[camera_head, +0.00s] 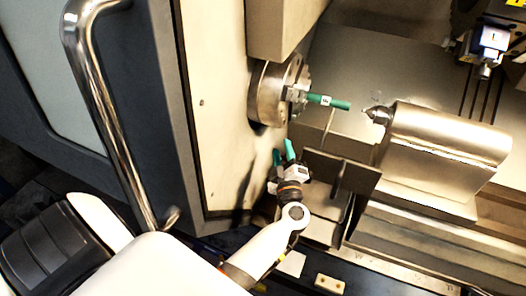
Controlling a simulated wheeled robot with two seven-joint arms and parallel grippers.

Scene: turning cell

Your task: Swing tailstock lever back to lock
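The tailstock (450,135) is a metallic housing on the right, with its pointed centre (376,115) facing the chuck (272,92). A green bar with a white label (330,102) sticks out of the chuck toward that centre, with a small gap between them. A thin upright rod (328,128) shows below the bar; I cannot tell whether it is the tailstock lever. No other lever is clear on the tailstock. My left gripper (283,153) is below the chuck, left of the tailstock, its teal fingers apart with nothing visible between them. My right gripper is not in view.
A dark plate and block (340,172) stand just right of my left gripper. The machine's door frame with a chrome handle (105,120) is on the left. A tool head (490,42) hangs at upper right. Bed rails (420,235) run along the lower right.

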